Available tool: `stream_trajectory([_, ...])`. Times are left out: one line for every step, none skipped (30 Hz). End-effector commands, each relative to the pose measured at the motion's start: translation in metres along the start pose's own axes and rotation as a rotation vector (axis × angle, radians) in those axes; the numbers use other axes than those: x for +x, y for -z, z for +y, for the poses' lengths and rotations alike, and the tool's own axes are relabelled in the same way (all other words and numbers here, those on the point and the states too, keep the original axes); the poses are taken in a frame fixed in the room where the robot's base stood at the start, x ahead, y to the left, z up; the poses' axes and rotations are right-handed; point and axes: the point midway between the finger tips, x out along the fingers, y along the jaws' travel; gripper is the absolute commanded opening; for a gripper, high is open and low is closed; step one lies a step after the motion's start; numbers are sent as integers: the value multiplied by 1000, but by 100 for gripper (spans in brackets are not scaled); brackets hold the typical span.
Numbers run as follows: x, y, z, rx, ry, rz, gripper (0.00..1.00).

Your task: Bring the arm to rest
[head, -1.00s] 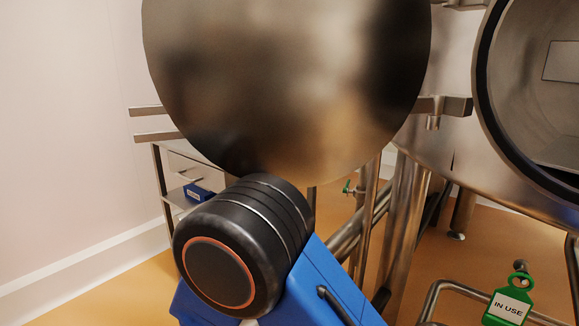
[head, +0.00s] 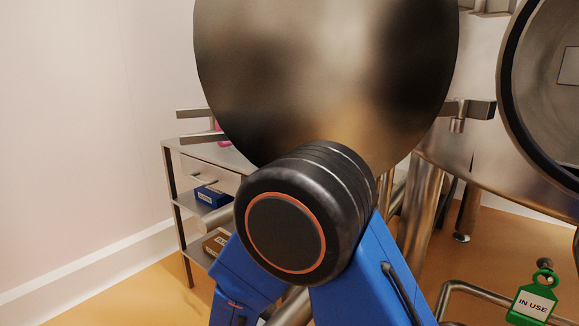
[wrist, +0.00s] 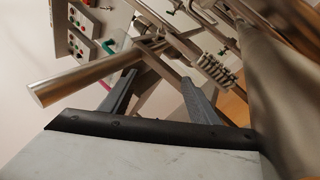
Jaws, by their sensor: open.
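My gripper (wrist: 158,78) shows in the wrist view. Its two dark grey fingers stand well apart, with nothing between them. A steel bar (wrist: 85,78) lies beyond the left finger, and a smooth steel surface (wrist: 280,85) fills the right edge close by. In the head view my arm (head: 300,215) shows as a black joint with blue links, bent in front of the round steel door (head: 325,75). My gripper is hidden in that view.
A green IN USE tag (head: 533,302) hangs from a pipe at lower right. Floor is clear at lower left.

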Motion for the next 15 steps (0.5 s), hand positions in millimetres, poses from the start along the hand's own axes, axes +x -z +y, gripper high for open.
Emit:
stream_trajectory([12, -14, -5, -6, 34, -31, 56])
stream_trajectory([17, -22, -8, -12, 57, -48, 56])
stream_trajectory([26, -35, -14, -21, 93, -75, 56])
stream_trajectory([33, -46, -19, -27, 124, -98, 56])
stream_trajectory([40, -58, -25, -33, 157, -121, 56])
stream_trajectory([49, -76, -33, -41, 205, -154, 56])
stream_trajectory([55, -88, -39, -46, 242, -178, 56])
stream_trajectory([61, -102, -46, -51, 280, -203, 56])
stream_trajectory([67, -119, -54, -54, 331, -234, 56])
stream_trajectory([70, -132, -60, -57, 369, -256, 56])
stream_trajectory([74, -145, -67, -59, 407, -279, 56])
stream_trajectory([77, -162, -75, -57, 458, -307, 56])
stream_trajectory([79, -174, -82, -58, 497, -328, 56])
stream_trajectory([80, -186, -88, -54, 535, -348, 56])
stream_trajectory([81, -203, -96, -50, 586, -374, 56])
